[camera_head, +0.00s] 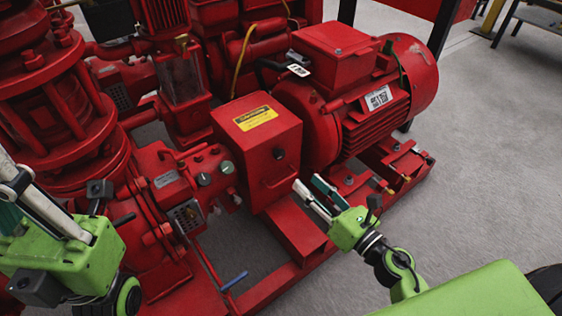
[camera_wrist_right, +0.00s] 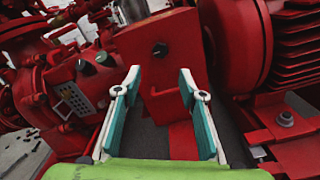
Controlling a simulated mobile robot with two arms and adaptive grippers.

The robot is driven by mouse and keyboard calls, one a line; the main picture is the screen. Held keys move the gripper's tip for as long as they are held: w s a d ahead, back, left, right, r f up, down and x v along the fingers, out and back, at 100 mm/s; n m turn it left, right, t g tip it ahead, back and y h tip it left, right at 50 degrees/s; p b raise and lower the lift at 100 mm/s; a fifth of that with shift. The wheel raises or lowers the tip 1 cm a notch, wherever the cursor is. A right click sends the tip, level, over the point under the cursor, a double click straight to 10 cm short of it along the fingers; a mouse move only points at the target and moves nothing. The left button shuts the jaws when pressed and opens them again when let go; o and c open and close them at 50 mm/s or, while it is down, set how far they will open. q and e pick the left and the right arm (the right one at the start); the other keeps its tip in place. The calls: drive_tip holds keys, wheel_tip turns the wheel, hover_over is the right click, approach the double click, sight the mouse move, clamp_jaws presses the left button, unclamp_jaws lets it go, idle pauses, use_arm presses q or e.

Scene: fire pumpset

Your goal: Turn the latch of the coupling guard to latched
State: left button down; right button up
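The coupling guard (camera_head: 240,138) is a red box with a yellow label, between the pump and the motor. Its latch (camera_head: 278,153) is a small black knob on the front face, above a red bar handle (camera_head: 281,178). The latch also shows in the right wrist view (camera_wrist_right: 159,49); its exact setting is hard to read. My right gripper (camera_head: 307,182) is open and empty, in front of the guard's face and apart from the latch. In the right wrist view, its fingers (camera_wrist_right: 159,72) stand wide apart below the latch. My left gripper (camera_head: 18,190) is at the left edge, partly cut off.
The red motor (camera_head: 345,110) stands right of the guard. The pump casing (camera_head: 150,210), with small gauges and knobs, stands left. A red base frame (camera_head: 290,228) runs below, with a blue-handled lever (camera_head: 234,281). Grey floor (camera_head: 480,130) is open at right.

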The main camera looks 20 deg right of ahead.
sight(281, 158)
drive_tip(key=x, duration=1.1)
drive_tip(key=shift+w+a+p, duration=0.1)
drive_tip(key=shift+w+p, duration=0.2)
drive_tip(key=shift+p, duration=0.1)
clamp_jaws()
